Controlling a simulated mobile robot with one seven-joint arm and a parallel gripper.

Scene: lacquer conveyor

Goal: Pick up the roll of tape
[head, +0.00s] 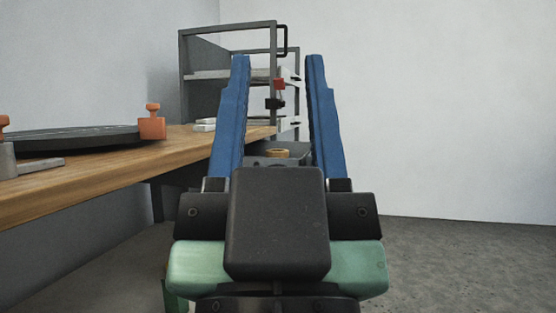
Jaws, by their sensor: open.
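The roll of tape (277,153) is a small tan ring seen in the head view between my gripper's fingers, low and farther away. It sits on or in a dark grey bin or tray (293,161), partly hidden behind my gripper. My gripper (277,62) is open, with two long blue fingers spread apart and pointing forward and up in the picture. Nothing is held between them. The fingers appear apart from the tape, which lies beyond them.
A wooden bench (95,184) runs along the left, bearing a dark round plate (75,138) and orange clamps (152,124). A grey metal rack (184,75) with shelves stands behind. The floor (460,255) on the right is clear up to the white wall.

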